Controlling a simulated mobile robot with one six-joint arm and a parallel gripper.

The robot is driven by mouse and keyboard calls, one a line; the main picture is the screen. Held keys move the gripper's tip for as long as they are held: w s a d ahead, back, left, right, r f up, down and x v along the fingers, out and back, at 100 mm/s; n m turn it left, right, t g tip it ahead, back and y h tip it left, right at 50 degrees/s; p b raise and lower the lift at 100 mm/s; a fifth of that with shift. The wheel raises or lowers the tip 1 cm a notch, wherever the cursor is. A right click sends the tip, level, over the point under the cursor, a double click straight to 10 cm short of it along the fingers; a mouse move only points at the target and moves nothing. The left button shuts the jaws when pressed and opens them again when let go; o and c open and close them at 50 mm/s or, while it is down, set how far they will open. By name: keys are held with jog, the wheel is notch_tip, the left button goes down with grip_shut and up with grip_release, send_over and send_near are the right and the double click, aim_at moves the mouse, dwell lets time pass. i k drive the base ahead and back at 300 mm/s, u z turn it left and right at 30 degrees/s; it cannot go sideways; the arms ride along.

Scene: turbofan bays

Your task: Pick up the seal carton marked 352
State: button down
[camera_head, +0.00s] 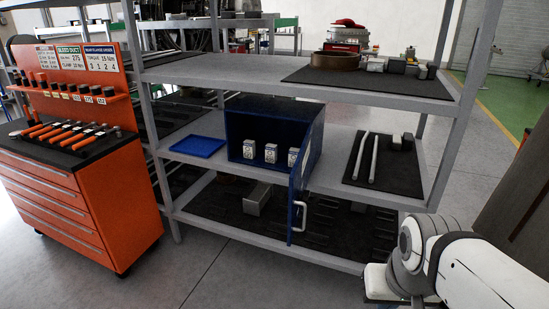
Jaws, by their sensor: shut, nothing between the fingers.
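Three small white cartons stand in a row inside the open blue cabinet (275,117) on the middle shelf: a left carton (249,149), a middle carton (271,153) and a right carton (293,157). Their printed marks are too small to read, so I cannot tell which one is 352. The cabinet door (302,187) stands open toward me at the right side, close beside the right carton. Part of my white arm shows at the lower right, apart from the shelf. My gripper is not in view.
An empty-looking blue tray (197,146) lies left of the cabinet. Two pale rods (366,158) and grey blocks lie on a dark mat at the right. An orange tool cart (75,200) stands at the left. Floor (235,275) in front of the shelf is clear.

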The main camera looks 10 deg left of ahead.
aim_at(293, 152)
jog(key=u, duration=0.45)
jog(key=i, duration=1)
jog(key=u, duration=0.05)
